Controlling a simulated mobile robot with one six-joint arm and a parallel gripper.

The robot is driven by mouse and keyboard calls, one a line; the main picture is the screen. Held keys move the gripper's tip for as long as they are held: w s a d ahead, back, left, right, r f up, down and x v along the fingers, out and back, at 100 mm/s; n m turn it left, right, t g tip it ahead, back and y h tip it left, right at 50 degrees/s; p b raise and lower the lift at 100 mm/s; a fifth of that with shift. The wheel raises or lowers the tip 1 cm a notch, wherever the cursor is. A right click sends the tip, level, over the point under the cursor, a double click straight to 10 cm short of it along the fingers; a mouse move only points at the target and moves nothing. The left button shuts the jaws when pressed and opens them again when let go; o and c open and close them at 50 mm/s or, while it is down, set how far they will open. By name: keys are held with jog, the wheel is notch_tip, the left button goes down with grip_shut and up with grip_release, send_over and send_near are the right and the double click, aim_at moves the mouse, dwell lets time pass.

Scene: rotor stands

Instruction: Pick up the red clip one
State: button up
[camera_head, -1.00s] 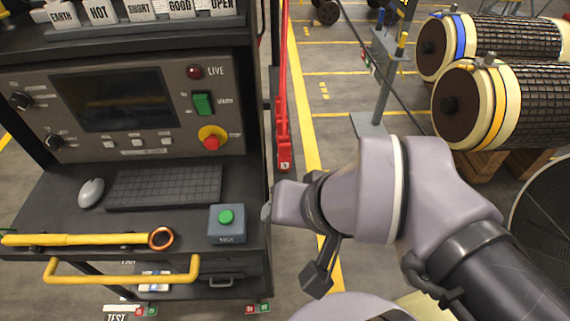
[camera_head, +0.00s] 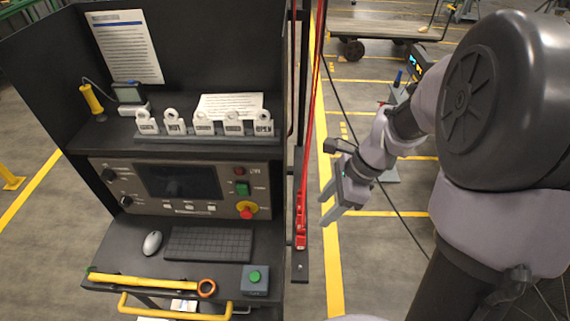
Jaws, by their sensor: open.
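A red clip (camera_head: 300,225) hangs upright at the right side of the console, at the lower end of red leads (camera_head: 313,110). A small pale mark shows near its lower end, too small to read now. I cannot tell whether it is one clip or more than one close together. My gripper (camera_head: 325,207) is open and empty, just to the right of the clip, with its fingers pointing left and down. A gap shows between the fingers and the clip in the picture.
The test console (camera_head: 100,235) stands to the left, with a yellow rod (camera_head: 145,282), a keyboard (camera_head: 208,243) and a green-button box (camera_head: 255,279) on its shelf. A grey post stand (camera_head: 391,170) is behind my arm. Floor between is clear.

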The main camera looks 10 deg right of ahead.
aim_at(297, 240)
jog(key=b+x, duration=0.6)
jog(key=x, duration=1.1)
jog(key=shift+s+d, duration=0.15)
jog(key=shift+d, duration=0.1)
jog(key=shift+a+f, duration=0.2)
jog(key=shift+f, duration=0.2)
jog(key=shift+r, duration=0.1)
jog(key=shift+c, duration=0.7)
grip_shut()
